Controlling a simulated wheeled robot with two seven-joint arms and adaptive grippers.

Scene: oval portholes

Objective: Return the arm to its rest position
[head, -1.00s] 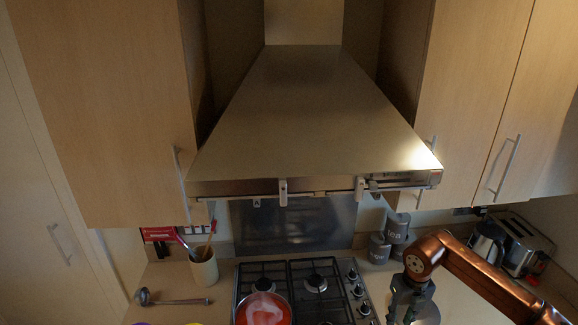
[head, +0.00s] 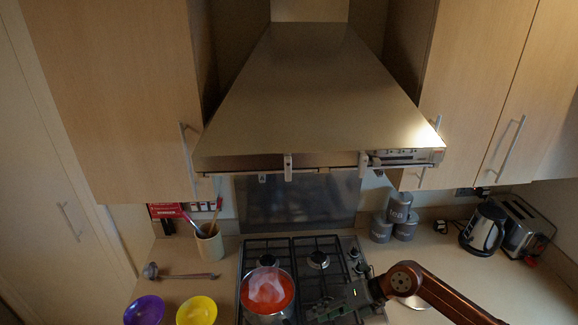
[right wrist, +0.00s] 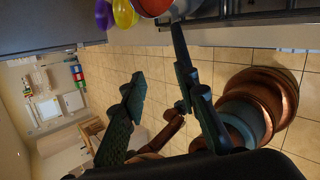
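My right arm comes in from the right in the head view, low over the counter. Its gripper (head: 330,308) is over the front right part of the hob, to the right of the pot. In the right wrist view the two dark fingers (right wrist: 157,58) stand well apart with nothing between them. The pot (head: 266,292) with red contents and a pale patch sits on the left front of the hob (head: 318,278). My left gripper is not in view.
A purple bowl (head: 145,311) and a yellow bowl (head: 197,311) stand left of the hob. A ladle (head: 182,276) and a utensil pot (head: 210,245) lie behind them. Grey canisters (head: 398,212), a kettle (head: 484,228) and a toaster (head: 527,226) stand at the right. The range hood (head: 315,95) overhangs the hob.

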